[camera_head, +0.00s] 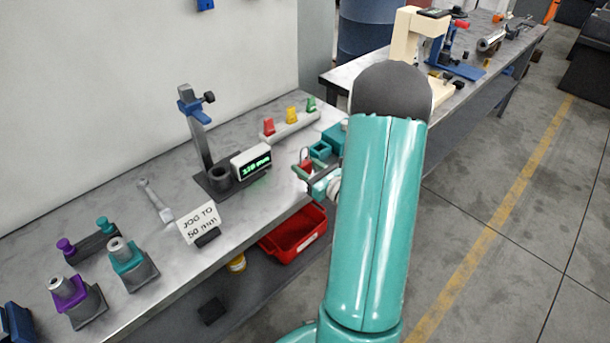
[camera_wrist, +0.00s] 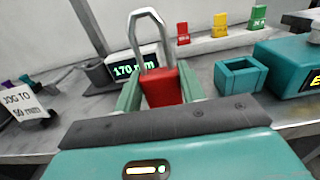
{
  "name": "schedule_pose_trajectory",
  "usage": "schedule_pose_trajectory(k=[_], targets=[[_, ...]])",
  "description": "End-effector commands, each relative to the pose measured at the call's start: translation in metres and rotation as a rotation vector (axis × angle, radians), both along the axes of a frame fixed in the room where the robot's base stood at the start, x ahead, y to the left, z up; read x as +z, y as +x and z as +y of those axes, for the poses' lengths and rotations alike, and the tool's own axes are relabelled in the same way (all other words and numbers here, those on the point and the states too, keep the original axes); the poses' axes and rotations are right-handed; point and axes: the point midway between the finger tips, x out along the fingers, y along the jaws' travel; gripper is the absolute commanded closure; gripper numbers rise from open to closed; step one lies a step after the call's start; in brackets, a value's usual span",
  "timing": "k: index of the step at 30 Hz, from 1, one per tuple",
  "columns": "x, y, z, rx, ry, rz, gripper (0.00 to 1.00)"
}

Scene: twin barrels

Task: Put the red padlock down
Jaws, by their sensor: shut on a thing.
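The red padlock (camera_wrist: 166,88) stands upright with its grey shackle on top in the wrist view. My gripper (camera_wrist: 160,92) is shut on it, with one teal finger on each side of its body. The padlock's lower part is hidden behind my gripper's dark front edge. In the head view the padlock (camera_head: 305,164) is small and partly covered by my gripper (camera_head: 311,177), near the front edge of the grey workbench (camera_head: 150,258). I cannot tell whether its underside touches the bench.
A teal open box (camera_wrist: 240,77) stands right of the padlock, by a larger teal device (camera_wrist: 288,66). A stand with a green-lit display (camera_head: 252,162) is to the left. Red, yellow and green tags sit on a pale rail (camera_head: 292,127) behind. A red bin (camera_head: 295,238) is below the bench.

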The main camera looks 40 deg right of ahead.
Motion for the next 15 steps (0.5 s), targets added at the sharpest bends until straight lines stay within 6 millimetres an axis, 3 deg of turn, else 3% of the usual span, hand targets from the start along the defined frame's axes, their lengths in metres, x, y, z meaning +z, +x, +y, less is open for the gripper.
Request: schedule_pose_trajectory(k=[9,15], targets=[[-0.035,0.006,0.000,0.000,0.001,0.000,0.80],[-0.037,0.006,0.000,0.000,-0.002,-0.001,0.80]])
